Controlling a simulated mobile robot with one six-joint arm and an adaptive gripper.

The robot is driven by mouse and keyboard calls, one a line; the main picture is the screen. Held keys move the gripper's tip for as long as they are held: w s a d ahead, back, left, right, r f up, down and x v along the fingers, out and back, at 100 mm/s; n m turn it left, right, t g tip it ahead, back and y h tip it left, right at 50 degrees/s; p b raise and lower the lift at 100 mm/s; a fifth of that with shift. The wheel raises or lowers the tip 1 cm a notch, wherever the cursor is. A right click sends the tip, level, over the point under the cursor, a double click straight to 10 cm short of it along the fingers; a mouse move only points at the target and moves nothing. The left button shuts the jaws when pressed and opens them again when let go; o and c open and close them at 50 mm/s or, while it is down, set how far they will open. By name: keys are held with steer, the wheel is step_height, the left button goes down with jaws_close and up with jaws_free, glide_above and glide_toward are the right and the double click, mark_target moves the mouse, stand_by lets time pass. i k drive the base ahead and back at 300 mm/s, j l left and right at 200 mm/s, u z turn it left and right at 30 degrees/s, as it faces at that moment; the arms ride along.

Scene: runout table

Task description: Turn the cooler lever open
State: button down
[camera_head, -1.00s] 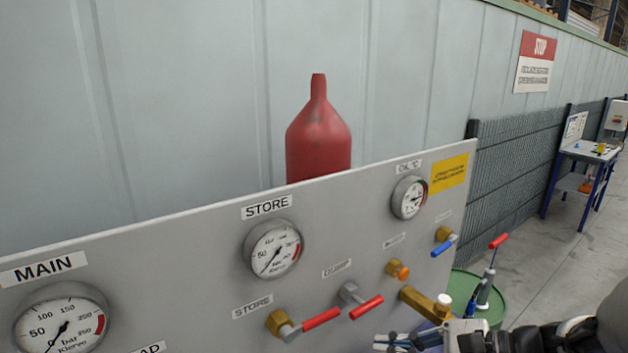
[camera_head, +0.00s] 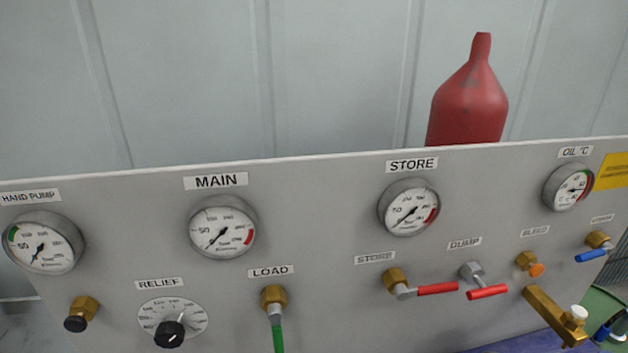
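The cooler lever (camera_head: 591,255) is a short blue handle on a brass valve (camera_head: 598,239) at the far right of the grey panel. A small, blurred label (camera_head: 601,218) sits above it. The handle points left and slightly down from the valve, lying crosswise rather than hanging straight down. Nothing is seen touching it. My gripper is not in view now.
A brass block (camera_head: 555,315) with a white cap juts out below. A green drum (camera_head: 612,304) stands at lower right.

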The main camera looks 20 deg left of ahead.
mark_target(606, 249)
steer(key=u, duration=1.25)
steer(key=l+z, duration=0.1)
steer(key=z, duration=1.8)
steer(key=i+l, duration=0.55)
steer(key=l, duration=0.3)
steer(key=i+l, duration=0.3)
steer(key=l+u, duration=0.05)
steer(key=l, duration=0.05)
